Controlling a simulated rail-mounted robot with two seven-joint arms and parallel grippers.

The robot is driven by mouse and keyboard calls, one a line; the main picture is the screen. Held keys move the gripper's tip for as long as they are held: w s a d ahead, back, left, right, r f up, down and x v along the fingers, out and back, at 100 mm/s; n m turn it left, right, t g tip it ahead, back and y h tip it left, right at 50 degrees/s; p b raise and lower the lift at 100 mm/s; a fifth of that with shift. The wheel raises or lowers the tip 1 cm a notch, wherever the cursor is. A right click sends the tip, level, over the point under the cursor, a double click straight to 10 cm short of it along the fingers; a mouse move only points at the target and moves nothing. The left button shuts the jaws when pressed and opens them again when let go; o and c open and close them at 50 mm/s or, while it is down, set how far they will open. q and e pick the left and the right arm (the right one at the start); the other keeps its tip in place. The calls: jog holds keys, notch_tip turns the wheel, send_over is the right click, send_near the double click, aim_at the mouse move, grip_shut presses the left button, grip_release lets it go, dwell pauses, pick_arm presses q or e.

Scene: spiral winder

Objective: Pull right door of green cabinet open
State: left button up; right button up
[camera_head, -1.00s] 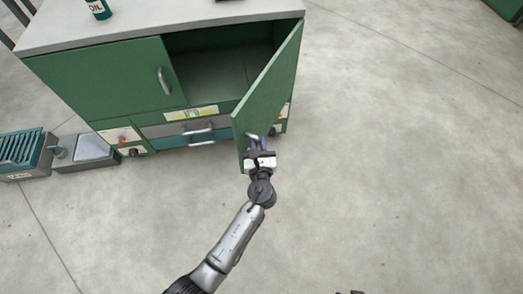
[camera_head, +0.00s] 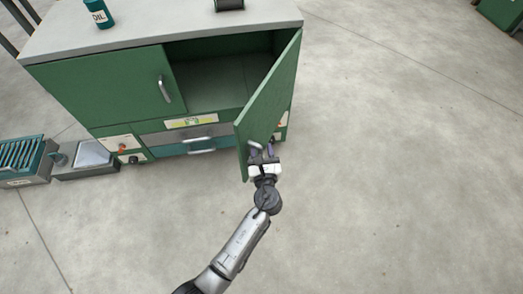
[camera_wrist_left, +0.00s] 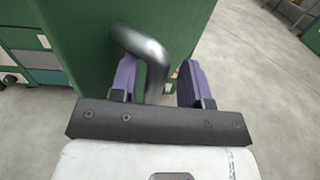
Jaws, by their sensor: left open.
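The green cabinet (camera_head: 107,88) stands at the upper left of the head view. Its right door (camera_head: 268,100) is swung wide open toward me, and the dark interior (camera_head: 212,78) shows behind it. The door's bent metal handle (camera_wrist_left: 148,52) shows in the left wrist view. My left gripper (camera_head: 263,153) is at the door's outer edge by the handle. Its two purple fingers (camera_wrist_left: 163,82) are apart, with the handle between them, nearer the left finger. I cannot tell whether they touch it. The left door (camera_head: 140,85) is closed. My right gripper does not show.
Drawers (camera_head: 187,140) sit below the doors. An oil can (camera_head: 99,13) and a dark object (camera_head: 229,4) stand on the worktop (camera_head: 165,22). Grey bins (camera_head: 88,158) stand on the floor at the left. The floor right of the door is clear.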

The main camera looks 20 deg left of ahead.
pick_arm(q)
jog(key=shift+s, duration=0.15)
jog(key=shift+s+d+r, duration=0.1)
jog(key=shift+s, duration=0.05)
jog(key=p+v, duration=0.4)
jog(key=v, duration=0.9)
jog(key=shift+s, duration=0.25)
jog(key=shift+w+d, duration=0.1)
jog(key=shift+d, duration=0.05)
